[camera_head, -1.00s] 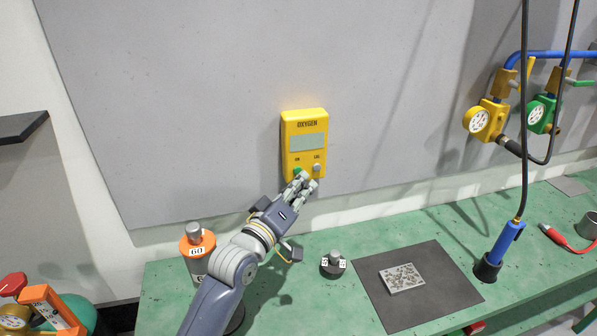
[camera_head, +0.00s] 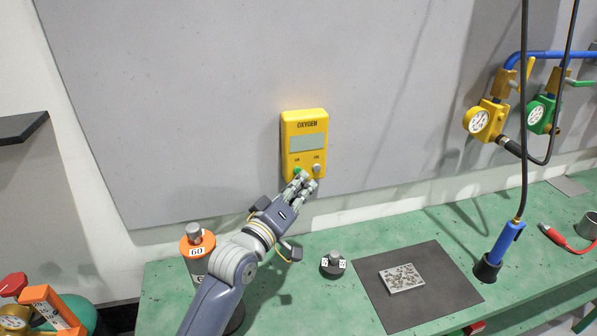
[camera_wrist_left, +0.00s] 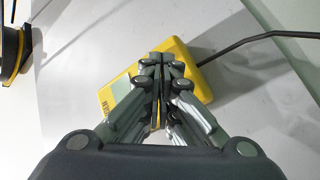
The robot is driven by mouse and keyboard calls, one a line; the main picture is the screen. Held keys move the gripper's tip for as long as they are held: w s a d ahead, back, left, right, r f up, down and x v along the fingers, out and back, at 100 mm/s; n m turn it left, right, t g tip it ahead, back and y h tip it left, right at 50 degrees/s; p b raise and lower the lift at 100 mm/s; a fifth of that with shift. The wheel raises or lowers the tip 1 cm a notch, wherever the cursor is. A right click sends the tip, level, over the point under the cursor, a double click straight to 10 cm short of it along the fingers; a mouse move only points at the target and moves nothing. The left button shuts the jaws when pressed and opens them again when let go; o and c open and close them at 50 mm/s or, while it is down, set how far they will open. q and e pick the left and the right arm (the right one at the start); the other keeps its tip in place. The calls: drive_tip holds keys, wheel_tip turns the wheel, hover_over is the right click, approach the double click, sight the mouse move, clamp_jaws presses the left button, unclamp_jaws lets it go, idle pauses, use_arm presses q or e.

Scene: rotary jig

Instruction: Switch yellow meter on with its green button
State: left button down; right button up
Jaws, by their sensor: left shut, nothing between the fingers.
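The yellow meter (camera_head: 291,150) labelled OXYGEN is mounted upright on the grey wall panel. Its grey display (camera_head: 308,143) looks blank. The green button (camera_head: 297,170) is at its lower left, under the ON label, and a grey knob (camera_head: 317,168) is at its lower right. My left gripper (camera_head: 304,177) is shut and empty, its fingertips at the meter's lower edge, just by the green button. Whether they touch it I cannot tell. In the left wrist view the shut fingers (camera_wrist_left: 161,62) cover part of the meter (camera_wrist_left: 200,85) and hide the button. My right gripper is not in view.
On the green bench (camera_head: 330,305) stand an orange-topped 60 weight (camera_head: 197,246), a small dark knobbed piece (camera_head: 333,264) and a dark mat (camera_head: 430,301) with a speckled plate (camera_head: 402,279). Gauges (camera_head: 480,121) and a hanging cable are at the right.

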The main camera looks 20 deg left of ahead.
use_arm(q)
drive_tip(key=shift+w+a, duration=0.2)
drive_tip(key=shift+w, duration=0.1)
idle(0.4)
drive_tip(key=shift+s+d+p, duration=0.25)
drive_tip(key=shift+s+p, duration=0.15)
drive_tip(key=shift+p, duration=0.1)
drive_tip(key=s+d+p, duration=0.3)
drive_tip(key=s, duration=0.2)
drive_tip(key=shift+d, duration=0.2)
idle(0.6)
